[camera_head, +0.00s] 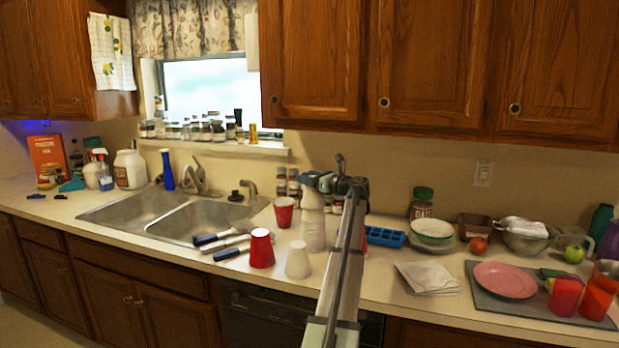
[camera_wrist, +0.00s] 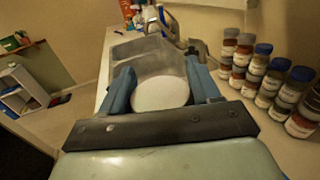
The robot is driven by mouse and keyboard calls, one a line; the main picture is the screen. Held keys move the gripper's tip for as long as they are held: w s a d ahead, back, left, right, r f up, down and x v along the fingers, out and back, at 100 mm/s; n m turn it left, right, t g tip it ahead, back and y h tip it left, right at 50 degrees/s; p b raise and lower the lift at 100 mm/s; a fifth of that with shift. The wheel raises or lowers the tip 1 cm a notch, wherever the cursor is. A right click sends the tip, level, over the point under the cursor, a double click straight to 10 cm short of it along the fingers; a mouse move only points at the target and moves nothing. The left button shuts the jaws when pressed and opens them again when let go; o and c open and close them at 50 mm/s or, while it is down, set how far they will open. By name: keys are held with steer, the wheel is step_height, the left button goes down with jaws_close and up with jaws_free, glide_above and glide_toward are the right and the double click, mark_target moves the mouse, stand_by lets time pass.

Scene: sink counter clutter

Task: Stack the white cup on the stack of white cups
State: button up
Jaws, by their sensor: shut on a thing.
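My gripper (camera_head: 318,180) is shut on a white cup (camera_head: 312,199), held upside down above the counter to the right of the sink. In the wrist view the cup's round white base (camera_wrist: 160,93) shows between the two blue fingers (camera_wrist: 162,88). Another white cup form (camera_head: 298,260) stands upside down on the counter, in front and to the left. My arm hides the counter just right of the column.
A red cup (camera_head: 262,248) stands upside down left of the white cups; another red cup (camera_head: 284,212) is behind. Blue-handled utensils (camera_head: 225,240) lie by the sink (camera_head: 195,218). Spice jars (camera_wrist: 285,85) stand close on the right in the wrist view. A blue tray (camera_head: 385,236) lies right.

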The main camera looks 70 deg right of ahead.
steer(key=shift+f, duration=0.9)
stand_by(0.6)
steer(key=o, duration=1.1)
steer(key=v, duration=1.4)
